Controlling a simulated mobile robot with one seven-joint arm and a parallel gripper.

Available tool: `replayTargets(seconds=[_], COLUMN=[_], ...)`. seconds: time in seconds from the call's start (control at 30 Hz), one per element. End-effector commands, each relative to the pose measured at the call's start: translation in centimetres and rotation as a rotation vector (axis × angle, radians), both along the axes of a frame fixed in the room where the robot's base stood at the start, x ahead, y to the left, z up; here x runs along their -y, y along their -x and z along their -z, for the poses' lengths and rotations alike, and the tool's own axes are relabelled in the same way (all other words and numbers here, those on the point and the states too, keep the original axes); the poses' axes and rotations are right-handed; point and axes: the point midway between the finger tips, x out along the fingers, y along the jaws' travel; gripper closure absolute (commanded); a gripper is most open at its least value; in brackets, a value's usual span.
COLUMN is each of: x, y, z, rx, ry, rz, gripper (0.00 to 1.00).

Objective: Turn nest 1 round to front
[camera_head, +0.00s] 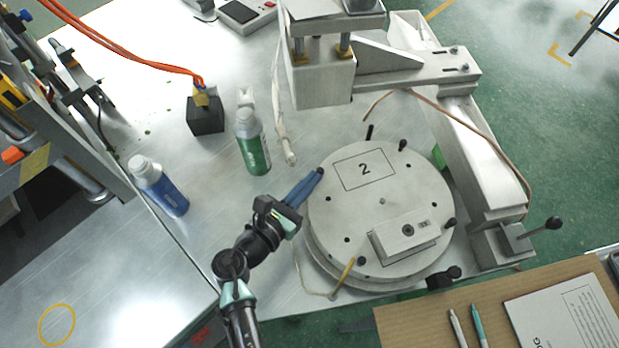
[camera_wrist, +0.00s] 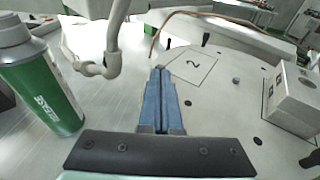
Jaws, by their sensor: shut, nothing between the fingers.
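A round, light-grey turntable (camera_head: 335,215) stands on the metal table, with several dark-tipped pegs round its rim. A square outline marked "2" (camera_head: 364,169) lies on its far side; it also shows in the wrist view (camera_wrist: 193,65). A metal block (camera_head: 405,238) sits on the near right part of the plate and covers what is under it; it also shows at the right of the wrist view (camera_wrist: 293,98). No "1" can be read. My gripper (camera_head: 319,172) has its blue fingers shut and empty, with tips at the plate's left rim. I cannot tell whether they touch a peg.
A green-labelled bottle (camera_head: 252,142) stands left of the turntable, near a white nozzle (camera_head: 290,157) on a hose. A blue bottle (camera_head: 160,187) and a black block (camera_head: 206,115) stand further left. A metal press arm (camera_head: 420,75) rises behind and right. A cardboard sheet (camera_head: 410,325) lies in front.

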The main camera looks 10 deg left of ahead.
Motion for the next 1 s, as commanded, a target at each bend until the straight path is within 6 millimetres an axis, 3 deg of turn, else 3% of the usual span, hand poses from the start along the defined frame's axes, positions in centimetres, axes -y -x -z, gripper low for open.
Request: replayTargets(seconds=[0.37, 0.63, 1.0], x=[0.1, 0.4, 0.3], y=[-0.2, -3.0, -3.0], z=[0.0, 0.0, 0.0], rx=[0.001, 0.002, 0.0], ry=[0.001, 0.0, 0.0], rz=[0.001, 0.001, 0.0], gripper=[1.0, 1.0, 1.0])
